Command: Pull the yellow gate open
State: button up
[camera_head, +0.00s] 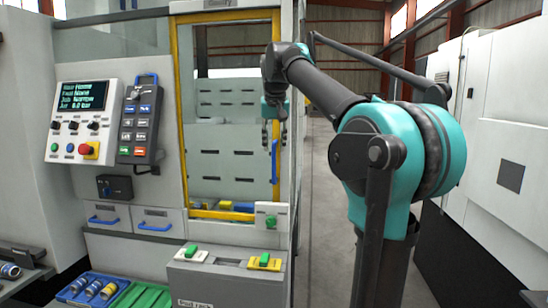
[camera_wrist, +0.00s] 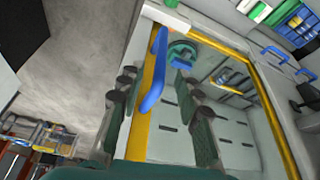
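The yellow gate (camera_head: 183,120) is a yellow-framed clear panel on the machine front and looks shut. Its frame also shows in the wrist view (camera_wrist: 139,135). Its upright blue handle (camera_head: 274,161) is on the right side of the gate. In the wrist view, the blue handle (camera_wrist: 153,75) shows between the two spread dark fingers. The fingers are open and hold nothing. Whether they touch the handle cannot be told.
A control panel (camera_head: 82,122) and a hanging pendant (camera_head: 139,120) are left of the gate. A low grey box with green buttons (camera_head: 228,277) stands below it. A white machine (camera_head: 497,150) is on the right. An aisle (camera_head: 318,190) runs between the machines.

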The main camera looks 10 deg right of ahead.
aim_at(274, 151)
jog(key=shift+x, duration=2.7)
jog(key=shift+c, duration=0.3)
grip_shut()
